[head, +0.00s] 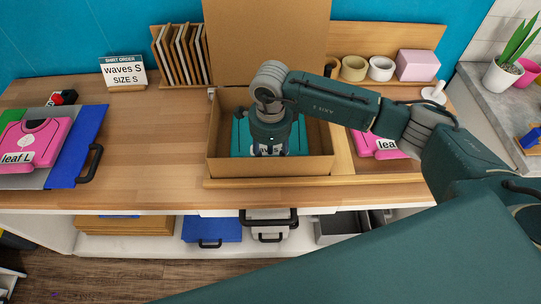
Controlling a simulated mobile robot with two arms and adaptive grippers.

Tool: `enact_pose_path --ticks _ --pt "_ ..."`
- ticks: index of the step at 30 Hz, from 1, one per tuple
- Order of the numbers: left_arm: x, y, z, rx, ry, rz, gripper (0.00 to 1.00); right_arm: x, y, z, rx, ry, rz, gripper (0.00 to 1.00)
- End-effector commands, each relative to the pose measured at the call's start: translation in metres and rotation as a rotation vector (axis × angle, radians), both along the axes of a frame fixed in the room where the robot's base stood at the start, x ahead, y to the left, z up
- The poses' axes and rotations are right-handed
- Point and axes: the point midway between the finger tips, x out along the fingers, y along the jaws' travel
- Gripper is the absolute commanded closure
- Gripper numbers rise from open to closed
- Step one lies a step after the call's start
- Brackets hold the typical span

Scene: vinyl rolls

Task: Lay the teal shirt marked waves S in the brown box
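The brown box (222,168) stands open on the bench, its tall lid upright at the back. The teal shirt (241,135) lies inside it, with a white label partly covered by my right gripper; part of the word "waves" shows. My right gripper (270,151) points down into the box over the shirt's label. Its fingers look spread apart, one on each side of the label. Whether they touch the shirt is hard to tell. My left gripper is out of view. The order sign (124,72) reads "waves S, size S".
A pink "leaf L" shirt (38,143) lies on a grey and blue board (82,150) at left. Another pink shirt (372,143) lies right of the box, partly behind my arm. Tape rolls (354,68) and a pink block (417,65) stand behind.

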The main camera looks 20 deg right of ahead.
Motion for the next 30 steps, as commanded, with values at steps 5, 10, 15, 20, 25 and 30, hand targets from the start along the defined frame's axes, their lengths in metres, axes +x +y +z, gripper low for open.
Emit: enact_pose_path --ticks 5,10,15,20,25,30 --pt "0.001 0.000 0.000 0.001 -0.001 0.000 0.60 0.000 0.000 0.001 0.000 0.000 -0.001 0.60" --pt "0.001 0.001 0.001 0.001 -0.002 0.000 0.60 0.001 0.000 0.006 0.000 -0.002 -0.001 0.60" --pt "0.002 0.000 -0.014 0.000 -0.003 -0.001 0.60 0.002 0.000 0.033 0.001 -0.008 0.000 0.60" --pt "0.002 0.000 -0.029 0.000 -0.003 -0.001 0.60 0.001 0.000 0.069 0.001 -0.007 0.001 0.60" --pt "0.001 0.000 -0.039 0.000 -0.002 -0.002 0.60 0.000 0.000 0.101 0.000 -0.005 0.001 0.60" --pt "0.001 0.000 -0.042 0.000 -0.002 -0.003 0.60 0.000 0.000 0.118 0.000 -0.001 -0.001 0.60"
